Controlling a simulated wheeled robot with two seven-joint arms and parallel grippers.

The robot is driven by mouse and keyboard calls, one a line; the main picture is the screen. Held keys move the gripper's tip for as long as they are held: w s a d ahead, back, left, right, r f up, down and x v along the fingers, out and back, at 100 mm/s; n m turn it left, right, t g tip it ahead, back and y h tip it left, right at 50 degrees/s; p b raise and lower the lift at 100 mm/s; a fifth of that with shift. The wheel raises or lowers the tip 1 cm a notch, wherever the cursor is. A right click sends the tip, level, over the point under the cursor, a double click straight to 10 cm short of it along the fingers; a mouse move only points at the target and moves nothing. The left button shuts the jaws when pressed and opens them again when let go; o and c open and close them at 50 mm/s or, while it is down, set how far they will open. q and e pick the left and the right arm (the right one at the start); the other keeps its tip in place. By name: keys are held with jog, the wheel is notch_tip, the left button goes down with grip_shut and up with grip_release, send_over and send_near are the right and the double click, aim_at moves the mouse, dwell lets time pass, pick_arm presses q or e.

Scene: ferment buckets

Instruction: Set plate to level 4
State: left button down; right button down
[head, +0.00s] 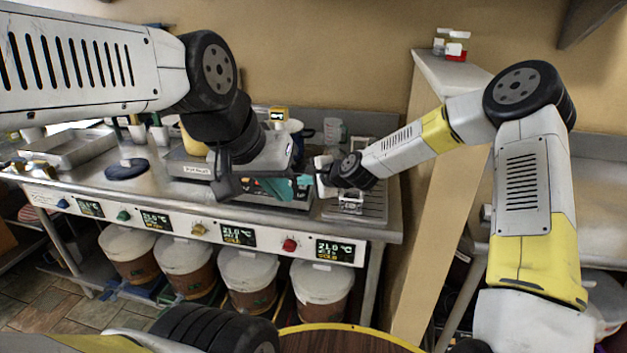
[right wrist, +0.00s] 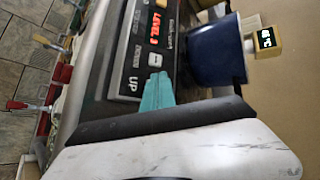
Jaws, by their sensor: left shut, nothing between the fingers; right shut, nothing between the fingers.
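The plate's front panel (right wrist: 143,45) shows in the right wrist view, turned sideways. Its red display (right wrist: 154,28) appears to read LEVEL 3. A pale button (right wrist: 155,60) lies by the word UP. My right gripper (right wrist: 158,92) is shut, its teal fingertips just beside that button; I cannot tell whether they touch it. In the head view the right gripper (head: 303,181) is in front of the plate, whose panel is largely hidden by the grippers. My left gripper (head: 272,188) is shut and empty, close to the left of the right one.
A dark blue pot (right wrist: 217,52) stands by the panel. A small yellow-framed thermometer (head: 279,114) is behind. The steel counter (head: 95,176) has a front strip with coloured knobs and temperature displays. Lidded buckets (head: 321,281) stand below. A beige partition (head: 432,180) is at the right.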

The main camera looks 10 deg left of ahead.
jog(key=shift+w+f, duration=0.3)
jog(key=shift+f, duration=0.2)
dwell(0.7)
dwell(0.3)
jog(key=shift+s+r, duration=0.4)
jog(key=shift+r, duration=0.35)
jog(key=r, duration=0.1)
jog(key=s+r, duration=0.1)
jog(key=r, duration=0.1)
jog(key=s+r, duration=0.1)
jog(key=shift+s+r, duration=0.2)
jog(key=shift+s, duration=0.05)
